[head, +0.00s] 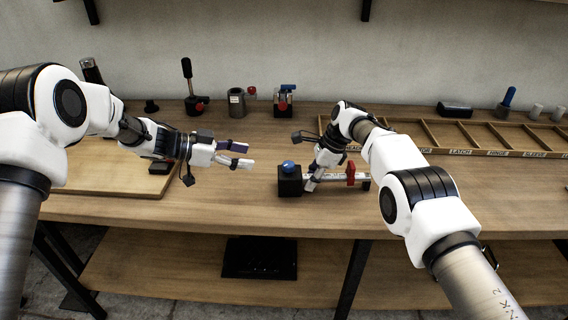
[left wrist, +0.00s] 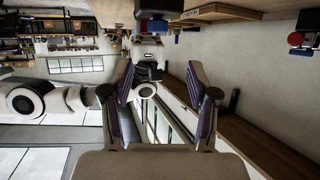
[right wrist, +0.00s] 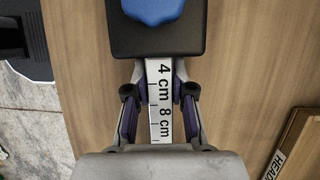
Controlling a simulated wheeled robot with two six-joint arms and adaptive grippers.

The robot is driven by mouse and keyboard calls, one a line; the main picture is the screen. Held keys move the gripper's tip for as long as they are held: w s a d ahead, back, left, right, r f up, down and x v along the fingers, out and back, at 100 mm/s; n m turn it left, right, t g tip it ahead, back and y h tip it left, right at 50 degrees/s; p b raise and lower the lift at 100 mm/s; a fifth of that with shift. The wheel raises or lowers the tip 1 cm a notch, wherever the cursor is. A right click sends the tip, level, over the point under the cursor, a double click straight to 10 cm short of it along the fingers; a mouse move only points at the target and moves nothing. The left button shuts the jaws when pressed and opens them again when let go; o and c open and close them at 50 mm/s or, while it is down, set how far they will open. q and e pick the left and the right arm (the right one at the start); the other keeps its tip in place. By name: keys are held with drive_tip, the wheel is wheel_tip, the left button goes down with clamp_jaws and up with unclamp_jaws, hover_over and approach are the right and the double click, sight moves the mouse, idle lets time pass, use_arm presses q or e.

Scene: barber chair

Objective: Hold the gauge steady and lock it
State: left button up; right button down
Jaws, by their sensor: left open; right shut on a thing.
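The gauge is a black block with a blue knob (head: 289,168) at its left end and a pale ruled bar (head: 335,178) running right, with a red piece (head: 351,170) standing on the bar. My right gripper (head: 312,184) is shut on the bar, close beside the block. In the right wrist view the bar (right wrist: 160,100) shows "4 cm" and "8 cm" between the fingers; the red piece is out of that view. My left gripper (head: 249,156) is open and empty, left of the block and apart from it. The block shows at the top of the left wrist view (left wrist: 158,8).
A wooden board (head: 110,180) lies on the left. At the back stand a black lever device (head: 190,92), a grey cylinder (head: 236,102) and a red and blue device (head: 284,100). A labelled divided tray (head: 450,137) is at the back right. The bench front is mostly clear.

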sight(286, 163)
use_arm(q)
drive_tip(key=x, duration=1.2)
drive_tip(key=shift+s+f, duration=0.15)
drive_tip(key=shift+a, duration=0.1)
clamp_jaws()
